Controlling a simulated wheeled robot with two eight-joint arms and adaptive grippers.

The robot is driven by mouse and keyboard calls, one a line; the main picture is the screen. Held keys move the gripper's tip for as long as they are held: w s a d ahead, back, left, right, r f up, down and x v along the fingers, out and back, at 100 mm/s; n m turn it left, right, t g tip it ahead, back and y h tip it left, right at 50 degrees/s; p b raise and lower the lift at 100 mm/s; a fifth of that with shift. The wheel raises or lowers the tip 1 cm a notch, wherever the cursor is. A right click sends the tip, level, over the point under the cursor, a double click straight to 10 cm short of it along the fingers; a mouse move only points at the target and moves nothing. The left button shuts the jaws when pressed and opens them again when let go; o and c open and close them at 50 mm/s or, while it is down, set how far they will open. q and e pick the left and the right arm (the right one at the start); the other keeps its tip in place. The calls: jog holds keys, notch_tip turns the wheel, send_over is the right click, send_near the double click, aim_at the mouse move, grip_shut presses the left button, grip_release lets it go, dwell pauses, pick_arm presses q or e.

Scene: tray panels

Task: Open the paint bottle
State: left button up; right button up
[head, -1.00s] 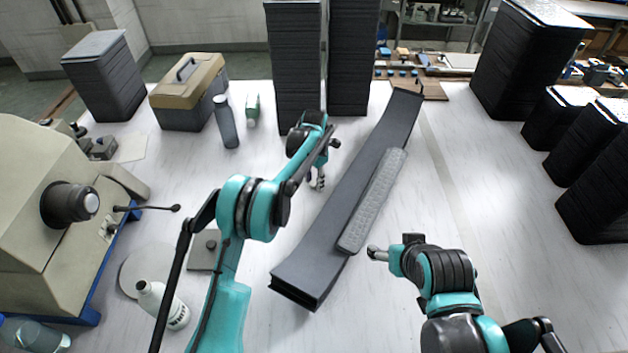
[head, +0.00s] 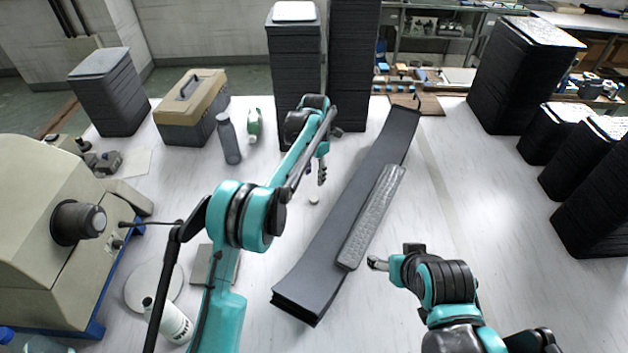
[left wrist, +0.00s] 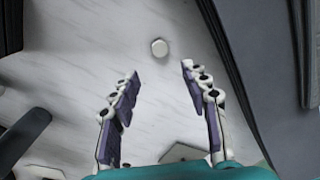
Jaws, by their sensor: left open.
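Several bottles are in the head view, and I cannot tell for certain which is the paint bottle. A small white-and-green bottle (head: 254,126) and a dark grey bottle (head: 229,140) stand at the back. A small white round piece, like a cap (head: 314,200), lies on the table; it also shows in the left wrist view (left wrist: 159,47). My left gripper (head: 322,176) is above the table near it, open and empty, with fingers apart (left wrist: 155,85). My right gripper (head: 376,263) is low at centre right.
A long dark panel (head: 345,220) with a grey textured strip (head: 373,215) lies right of my left gripper. Tall black stacks (head: 295,70) stand behind it. A beige machine (head: 50,220) and a toolbox (head: 190,105) are at left. The table's right middle is clear.

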pick_arm(q)
jog(key=s+a+r+m+t, duration=0.2)
jog(key=s+a+r+m, duration=0.35)
jog(key=s+r, duration=0.2)
jog(key=s+a+r+m+t, duration=0.1)
jog(key=s+a+r+m, duration=0.5)
jog(key=r, duration=0.3)
jog(key=s+a+f+m+t, duration=0.1)
jog(key=s+a+f+m, duration=0.1)
jog(key=s+m, duration=0.2)
jog(key=s+a+f+m+t, duration=0.1)
jog(key=s+m, duration=0.4)
jog(key=s, duration=0.6)
jog(key=s+a+f+m+t, duration=0.2)
jog(key=s+m, duration=0.3)
jog(key=s, duration=0.3)
jog(key=shift+a+f, duration=0.45)
jog(key=shift+a, duration=0.45)
jog(key=shift+m, duration=0.25)
